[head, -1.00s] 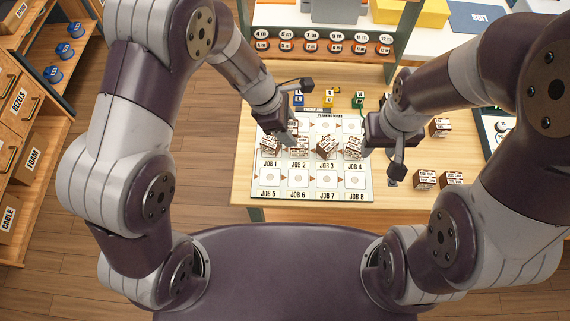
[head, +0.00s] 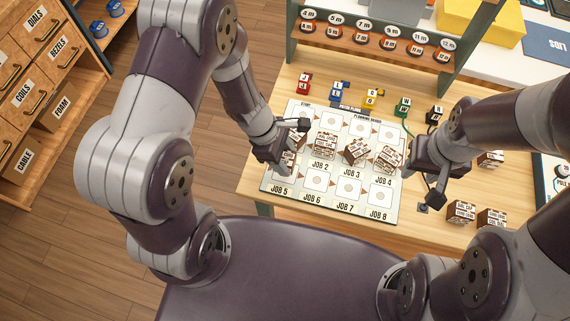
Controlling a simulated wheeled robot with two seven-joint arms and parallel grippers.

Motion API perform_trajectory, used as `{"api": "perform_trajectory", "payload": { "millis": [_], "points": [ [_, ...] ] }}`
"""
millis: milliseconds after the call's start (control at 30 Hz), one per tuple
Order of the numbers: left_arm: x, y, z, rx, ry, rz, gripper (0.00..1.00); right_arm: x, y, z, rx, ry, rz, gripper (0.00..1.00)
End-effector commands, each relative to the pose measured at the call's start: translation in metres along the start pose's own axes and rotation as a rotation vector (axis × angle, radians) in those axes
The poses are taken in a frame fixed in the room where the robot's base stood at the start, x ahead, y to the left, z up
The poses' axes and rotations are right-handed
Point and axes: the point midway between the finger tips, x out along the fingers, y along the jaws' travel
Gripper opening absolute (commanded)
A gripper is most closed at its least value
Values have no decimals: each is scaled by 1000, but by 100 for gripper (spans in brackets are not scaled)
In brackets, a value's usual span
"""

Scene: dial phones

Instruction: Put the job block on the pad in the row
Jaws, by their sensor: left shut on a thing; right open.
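The planning board (head: 270,183) lies on the table with labelled pads. My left gripper (head: 287,166) is shut on a brown and white job block (head: 293,157) at the JOB 1 pad; the gripper hides part of it, and I cannot tell whether it touches the board. More such blocks sit in the same row: one at JOB 2 (head: 325,146), a turned one at JOB 3 (head: 356,151) and a tilted-looking one at JOB 4 (head: 387,158). My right gripper (head: 408,169) is open, just right of the JOB 4 block.
Loose blocks lie right of the board, two near the front (head: 461,211) (head: 491,218) and one behind my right arm (head: 490,158). Coloured plugs (head: 370,98) line the board's back edge. A shelf of round dials (head: 362,37) stands behind. The lower row of pads is bare.

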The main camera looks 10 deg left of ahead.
Motion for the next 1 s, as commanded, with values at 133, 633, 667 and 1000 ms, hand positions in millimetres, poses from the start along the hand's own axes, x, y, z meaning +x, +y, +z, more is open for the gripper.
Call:
{"api": "perform_trajectory", "payload": {
  "millis": [133, 633, 667, 1000],
  "points": [
    [28, -1, -12, -3, 0, -4, 20, 8, 0, 1, 0, 0, 0, 43],
    [37, 0, -15, 0, 0, -1, 67, 12, 0, 1, 0, 0, 0, 43],
    [36, 0, -15, 0, 0, -1, 76, 11, 0, 1, 0, 0, 0, 43],
    [29, 0, -12, 0, 0, -1, 76, 3, 0, 0, 0, 0, 0, 43]
  ]
}}
